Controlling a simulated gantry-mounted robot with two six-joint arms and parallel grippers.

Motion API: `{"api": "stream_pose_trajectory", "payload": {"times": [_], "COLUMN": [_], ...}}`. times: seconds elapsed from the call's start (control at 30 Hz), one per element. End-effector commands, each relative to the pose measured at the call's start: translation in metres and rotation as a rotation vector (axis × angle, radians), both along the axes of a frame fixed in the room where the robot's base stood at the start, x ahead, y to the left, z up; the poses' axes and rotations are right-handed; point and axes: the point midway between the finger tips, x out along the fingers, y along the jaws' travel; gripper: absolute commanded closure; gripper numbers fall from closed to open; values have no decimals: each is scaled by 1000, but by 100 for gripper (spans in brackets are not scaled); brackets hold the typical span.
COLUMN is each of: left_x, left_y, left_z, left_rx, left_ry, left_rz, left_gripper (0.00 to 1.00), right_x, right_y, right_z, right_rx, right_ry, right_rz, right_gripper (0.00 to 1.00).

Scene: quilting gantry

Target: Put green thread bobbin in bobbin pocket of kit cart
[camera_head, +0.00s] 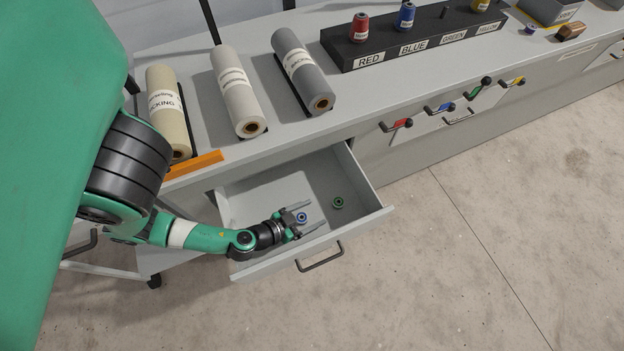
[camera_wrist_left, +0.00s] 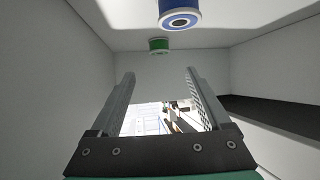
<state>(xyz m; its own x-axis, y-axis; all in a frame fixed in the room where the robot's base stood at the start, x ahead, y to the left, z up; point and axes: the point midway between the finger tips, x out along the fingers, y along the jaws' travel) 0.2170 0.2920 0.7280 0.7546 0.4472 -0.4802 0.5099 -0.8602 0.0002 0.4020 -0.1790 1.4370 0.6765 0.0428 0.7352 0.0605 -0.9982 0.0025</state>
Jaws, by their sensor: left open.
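The green thread bobbin (camera_head: 338,203) lies on the floor of an open drawer (camera_head: 372,192), right of the blue bobbin (camera_head: 302,218). My left gripper (camera_head: 318,212) is inside the drawer, open and empty, its fingers pointing right. The blue bobbin is close to the fingers; the green one is just beyond the fingertips. In the left wrist view, the green bobbin (camera_wrist_left: 159,45) shows beyond the fingers (camera_wrist_left: 160,74), and the blue bobbin (camera_wrist_left: 180,14) is at the top edge. No bobbin pocket is visible. My right gripper is not in view.
A pale wheeled frame (camera_head: 100,268) at lower left is mostly hidden by my arm; I cannot tell if it is the kit cart. Fabric rolls (camera_head: 238,92) and a black spool rack (camera_head: 410,42) stand on the counter. The drawer walls surround the gripper.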

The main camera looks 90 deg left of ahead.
Motion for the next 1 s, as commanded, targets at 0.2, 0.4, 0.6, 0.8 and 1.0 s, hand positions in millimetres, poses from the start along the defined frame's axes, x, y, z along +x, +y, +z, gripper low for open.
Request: {"api": "stream_pose_trajectory", "payload": {"times": [0.2, 0.4, 0.6, 0.8, 1.0], "left_x": [-4, -4, -4, -4, -4], "left_y": [-1, -1, -1, -1, -1], "left_z": [3, 3, 6, 42, 79], "left_rx": [1, 1, 1, 1, 1], "left_ry": [-1, -1, -1, -1, -1], "left_rz": [1, 1, 1, 1, 1], "left_gripper": [18, 13, 13, 13, 13], "right_x": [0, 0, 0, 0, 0], "right_y": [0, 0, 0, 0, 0], "right_z": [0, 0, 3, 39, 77], "right_rx": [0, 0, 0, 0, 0], "right_ry": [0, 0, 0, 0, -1], "right_rz": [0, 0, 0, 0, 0], "right_gripper": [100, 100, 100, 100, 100]}}
